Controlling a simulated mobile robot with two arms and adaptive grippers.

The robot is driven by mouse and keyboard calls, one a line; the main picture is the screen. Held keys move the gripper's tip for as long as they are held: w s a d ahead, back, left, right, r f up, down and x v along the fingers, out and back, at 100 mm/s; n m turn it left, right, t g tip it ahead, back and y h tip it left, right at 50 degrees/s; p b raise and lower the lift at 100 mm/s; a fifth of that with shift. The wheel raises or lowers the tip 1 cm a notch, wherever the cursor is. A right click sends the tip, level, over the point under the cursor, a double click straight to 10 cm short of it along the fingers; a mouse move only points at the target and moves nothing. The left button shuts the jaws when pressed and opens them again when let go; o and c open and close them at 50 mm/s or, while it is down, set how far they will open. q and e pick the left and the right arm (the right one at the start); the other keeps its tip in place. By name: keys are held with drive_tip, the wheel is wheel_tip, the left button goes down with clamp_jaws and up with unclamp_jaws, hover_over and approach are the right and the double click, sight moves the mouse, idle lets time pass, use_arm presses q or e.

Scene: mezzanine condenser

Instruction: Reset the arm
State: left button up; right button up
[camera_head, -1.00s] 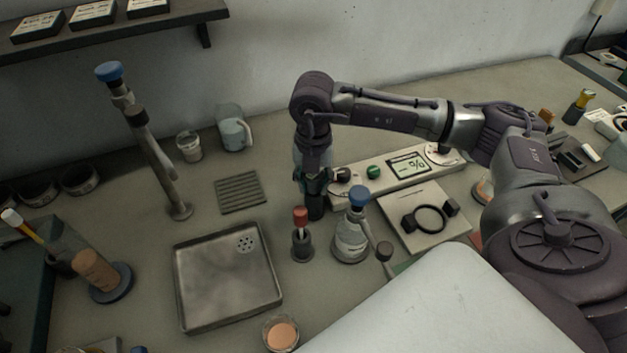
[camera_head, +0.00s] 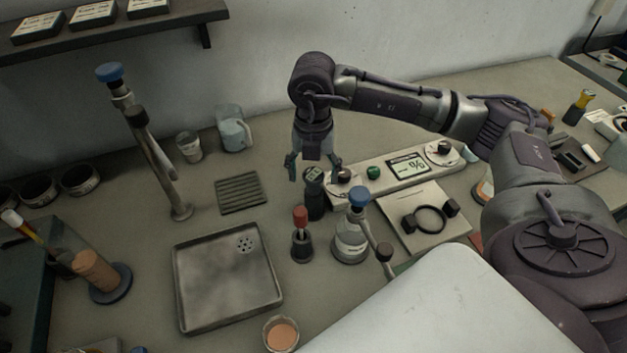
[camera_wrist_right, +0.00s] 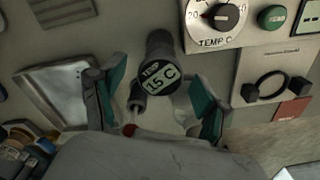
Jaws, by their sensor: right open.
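My right arm comes in from the right, and its gripper (camera_head: 313,172) points down, open and empty, above the bench. A dark cylinder (camera_head: 315,199) with a small display on its top stands upright just below the fingers. In the right wrist view this cylinder (camera_wrist_right: 158,84) reads "TEMP 15 C" and shows between the two spread green-padded fingers of the gripper (camera_wrist_right: 158,112). The fingers appear clear of it. My left gripper does not show.
A control panel (camera_head: 405,178) with dials and a green button stands right of the cylinder. A blue-capped flask (camera_head: 351,240) and a red-topped holder (camera_head: 301,243) stand in front. A metal tray (camera_head: 215,290) and a tall blue-topped stand (camera_head: 150,150) are at left.

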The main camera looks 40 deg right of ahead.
wheel_tip(320, 180, up, 9)
drive_tip(key=shift+f, duration=0.2)
